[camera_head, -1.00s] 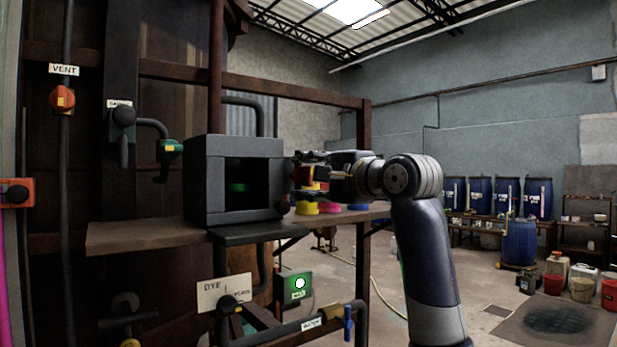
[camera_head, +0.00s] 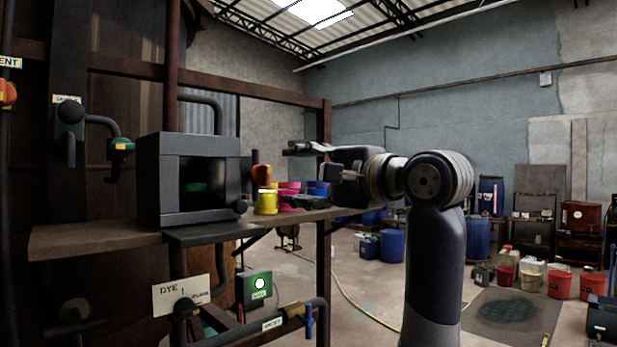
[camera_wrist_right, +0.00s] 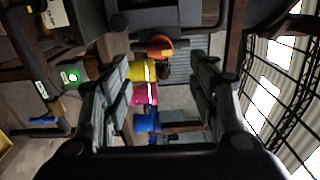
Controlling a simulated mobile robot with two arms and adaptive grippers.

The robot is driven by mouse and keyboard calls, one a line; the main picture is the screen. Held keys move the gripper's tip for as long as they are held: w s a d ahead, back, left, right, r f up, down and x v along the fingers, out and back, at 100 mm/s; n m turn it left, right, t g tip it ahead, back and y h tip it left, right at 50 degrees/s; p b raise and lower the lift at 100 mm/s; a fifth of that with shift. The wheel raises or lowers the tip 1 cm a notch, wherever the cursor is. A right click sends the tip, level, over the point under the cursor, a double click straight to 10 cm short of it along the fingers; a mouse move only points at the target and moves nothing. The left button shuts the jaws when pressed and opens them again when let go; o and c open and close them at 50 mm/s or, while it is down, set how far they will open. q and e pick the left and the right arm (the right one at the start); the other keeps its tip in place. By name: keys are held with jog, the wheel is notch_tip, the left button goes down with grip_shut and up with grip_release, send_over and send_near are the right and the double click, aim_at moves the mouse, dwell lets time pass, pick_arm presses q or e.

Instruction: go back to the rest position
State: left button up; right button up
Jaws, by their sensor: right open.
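My right gripper (camera_head: 308,162) is open and empty in the head view, just right of and above the coloured cups. In the right wrist view its two fingers (camera_wrist_right: 160,92) stand wide apart, with the cups visible between them but farther off. The cups are a yellow one (camera_head: 266,203), a pink one (camera_head: 288,196) and a blue one (camera_head: 317,189) on the wooden shelf (camera_head: 95,240). A red-orange rounded thing (camera_head: 261,174) shows just above the yellow cup. My left gripper is not in view.
A dark box (camera_head: 205,214) with an open front and something green inside stands on the shelf. A rusty post (camera_head: 324,260) and pipes with a blue-handled valve (camera_head: 308,320) are nearby. Buckets and barrels stand on the far floor at right. The floor between is mostly clear.

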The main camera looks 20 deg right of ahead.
jog(key=shift+v, duration=0.8)
